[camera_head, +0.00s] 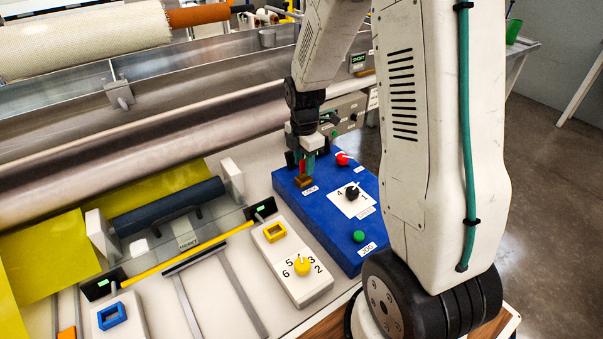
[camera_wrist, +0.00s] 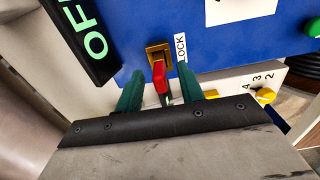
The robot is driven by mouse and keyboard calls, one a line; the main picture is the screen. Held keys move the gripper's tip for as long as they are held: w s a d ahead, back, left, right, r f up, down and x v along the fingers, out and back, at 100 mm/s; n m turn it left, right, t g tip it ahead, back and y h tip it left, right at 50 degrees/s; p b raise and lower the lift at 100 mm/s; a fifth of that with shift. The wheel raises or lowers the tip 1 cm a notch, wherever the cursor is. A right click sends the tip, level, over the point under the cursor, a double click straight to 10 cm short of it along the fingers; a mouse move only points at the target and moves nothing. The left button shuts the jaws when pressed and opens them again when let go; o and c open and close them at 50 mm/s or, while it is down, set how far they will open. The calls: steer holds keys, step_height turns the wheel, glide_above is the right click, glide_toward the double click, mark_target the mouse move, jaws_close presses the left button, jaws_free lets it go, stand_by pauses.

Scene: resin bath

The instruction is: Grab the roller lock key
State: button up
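The roller lock key has a red grip (camera_wrist: 160,76) and stands in a brass lock block (camera_wrist: 157,50) beside a LOCK label on the blue panel. In the head view the red key (camera_head: 303,167) shows just above the brass block (camera_head: 303,182), partly hidden by my gripper. My gripper (camera_wrist: 160,84) has its two green fingers apart, one on each side of the key, with a visible gap on both sides. The fingers do not appear to touch it. In the head view my gripper (camera_head: 309,160) hangs over the far left part of the panel.
A black OFF sign (camera_wrist: 79,32) is close on the left.

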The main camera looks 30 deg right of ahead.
steer(key=shift+f, duration=0.1)
steer(key=shift+c, duration=0.4)
jaws_close()
steer(key=shift+r, duration=0.2)
